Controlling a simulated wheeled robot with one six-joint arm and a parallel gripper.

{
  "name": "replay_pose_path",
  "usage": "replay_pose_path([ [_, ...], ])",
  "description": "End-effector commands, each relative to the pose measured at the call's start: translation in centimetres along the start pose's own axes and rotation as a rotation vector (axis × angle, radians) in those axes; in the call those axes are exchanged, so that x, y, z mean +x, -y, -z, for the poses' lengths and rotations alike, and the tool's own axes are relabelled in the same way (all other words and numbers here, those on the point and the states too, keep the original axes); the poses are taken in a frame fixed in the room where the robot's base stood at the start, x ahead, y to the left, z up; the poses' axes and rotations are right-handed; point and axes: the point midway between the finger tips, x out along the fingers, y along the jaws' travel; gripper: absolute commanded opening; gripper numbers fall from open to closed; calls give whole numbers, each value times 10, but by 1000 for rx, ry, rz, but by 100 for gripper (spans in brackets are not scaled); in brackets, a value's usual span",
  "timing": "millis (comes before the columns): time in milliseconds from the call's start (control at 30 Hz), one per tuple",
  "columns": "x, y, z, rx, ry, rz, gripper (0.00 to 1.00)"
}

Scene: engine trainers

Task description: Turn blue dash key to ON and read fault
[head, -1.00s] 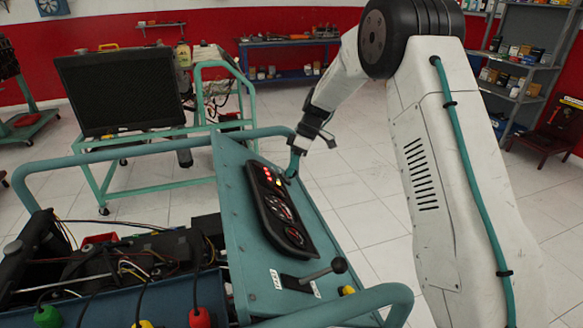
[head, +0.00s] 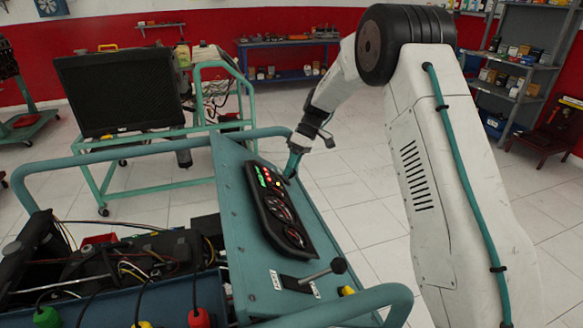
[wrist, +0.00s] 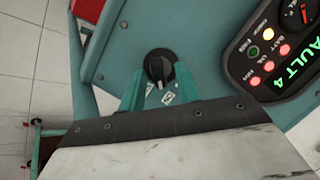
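A dark round key knob (wrist: 160,68) with a white pointer mark sits on the teal dash panel (wrist: 215,35) in the wrist view. The pointer mark faces the bottom of the picture, toward small white labels. The knob looks black, not blue. My gripper (wrist: 160,92) is open, with one teal finger on each side of the knob and a gap around its handle. In the head view my gripper (head: 292,166) is at the panel's far end, hiding the knob. The gauge cluster (head: 280,212) is lit. Its green display (wrist: 299,62) reads "AULT 4", the first letter cut off.
Red lamps and a yellow lamp glow on the cluster beside the knob. A black-knobbed lever (head: 338,265) stands at the panel's near end. A teal tube rail (head: 120,155) runs around the trainer. A radiator on a stand (head: 120,92) is behind.

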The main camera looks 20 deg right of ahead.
Motion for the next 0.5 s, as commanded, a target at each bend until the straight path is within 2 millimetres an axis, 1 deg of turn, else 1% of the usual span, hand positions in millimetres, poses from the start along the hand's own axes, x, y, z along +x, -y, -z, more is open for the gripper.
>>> replay_pose_path([
  [133, -15, 0, 0, 0, -2, -3, 33],
  [300, -45, -1, 0, 1, -3, -4, 33],
  [400, -60, -1, 0, 0, -2, -3, 33],
  [500, -71, -1, 0, 0, -1, -2, 33],
])
